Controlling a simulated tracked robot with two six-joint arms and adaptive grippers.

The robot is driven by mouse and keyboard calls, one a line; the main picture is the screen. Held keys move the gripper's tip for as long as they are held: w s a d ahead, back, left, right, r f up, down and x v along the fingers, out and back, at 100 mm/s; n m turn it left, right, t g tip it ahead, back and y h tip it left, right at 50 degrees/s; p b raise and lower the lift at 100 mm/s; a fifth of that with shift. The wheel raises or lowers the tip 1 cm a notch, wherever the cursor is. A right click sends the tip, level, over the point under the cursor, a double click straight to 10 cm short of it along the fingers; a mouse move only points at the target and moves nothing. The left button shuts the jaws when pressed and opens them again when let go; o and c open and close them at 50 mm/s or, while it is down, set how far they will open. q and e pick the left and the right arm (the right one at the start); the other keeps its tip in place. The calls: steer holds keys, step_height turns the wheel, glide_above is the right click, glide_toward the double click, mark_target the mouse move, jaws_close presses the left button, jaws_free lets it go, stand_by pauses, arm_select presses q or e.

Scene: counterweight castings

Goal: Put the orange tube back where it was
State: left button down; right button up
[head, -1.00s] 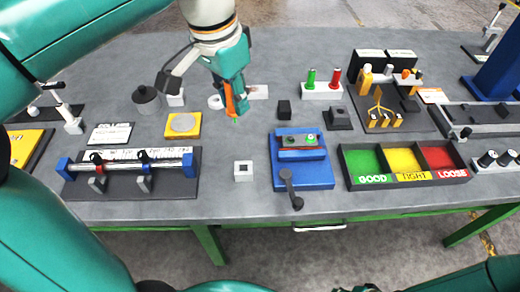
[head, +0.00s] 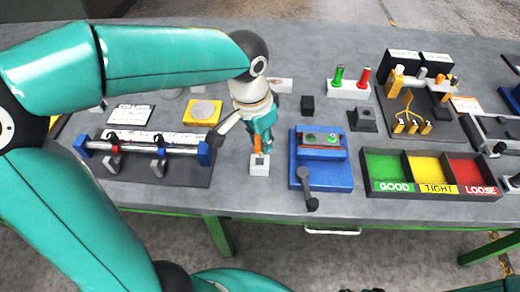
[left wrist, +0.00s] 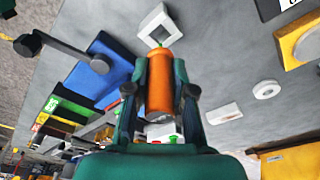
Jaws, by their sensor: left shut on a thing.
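My left gripper (head: 261,136) is shut on the orange tube (head: 257,143), which shows best in the left wrist view (left wrist: 160,85), gripped between the two fingers. A small green tip shows at its far end. A white square block (head: 259,169) with a square hole stands on the table just below the gripper in the head view. In the left wrist view the block (left wrist: 144,30) lies just beyond the tube's tip, with its dark hole in sight. The tube looks apart from the block; the exact height gap is hard to tell. My right gripper is not in view.
A blue fixture (head: 322,175) with a dark lever stands close right of the block. A rod stand (head: 180,175) is close left. A three-bin tray (head: 433,196) marked GOOD, TIGHT and LOOSE is farther right. A white stand (head: 348,90) holds green and red handles.

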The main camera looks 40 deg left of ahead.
mark_target(261, 156)
arm_select(q)
steer(key=shift+f, duration=2.1)
steer(key=shift+f, duration=0.1)
steer(key=shift+f+b, duration=0.15)
steer(key=shift+b, duration=0.2)
steer(key=c, duration=1)
jaws_free()
steer(key=shift+s+r, duration=0.1)
steer(key=shift+r, duration=0.1)
step_height(261, 156, up, 12)
steer(key=s+p, duration=0.1)
steer(key=shift+s+a, duration=0.2)
steer(key=shift+s, duration=0.15)
